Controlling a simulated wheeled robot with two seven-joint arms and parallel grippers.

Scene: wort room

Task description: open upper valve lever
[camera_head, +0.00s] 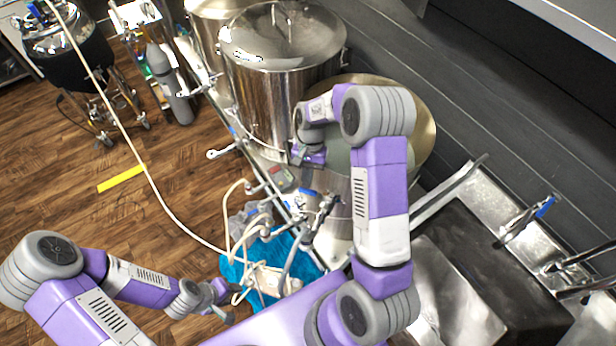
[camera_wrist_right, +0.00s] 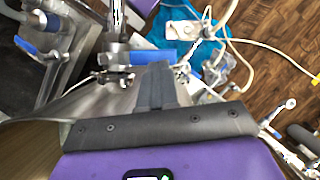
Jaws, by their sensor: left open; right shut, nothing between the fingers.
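In the right wrist view, valve fittings (camera_wrist_right: 115,60) stand just left of my right gripper (camera_wrist_right: 156,72). My right gripper's fingers are shut with nothing between them, apart from the fittings as far as I can tell. My left gripper (camera_head: 222,298) is open and empty, low at the left. I cannot tell which lever is the upper one.
A lidded steel kettle (camera_head: 275,95) stands behind the open near kettle (camera_head: 425,115). A blue cloth (camera_head: 232,270) with pale hoses lies below the valves. A steel sink (camera_head: 455,290) is at the right.

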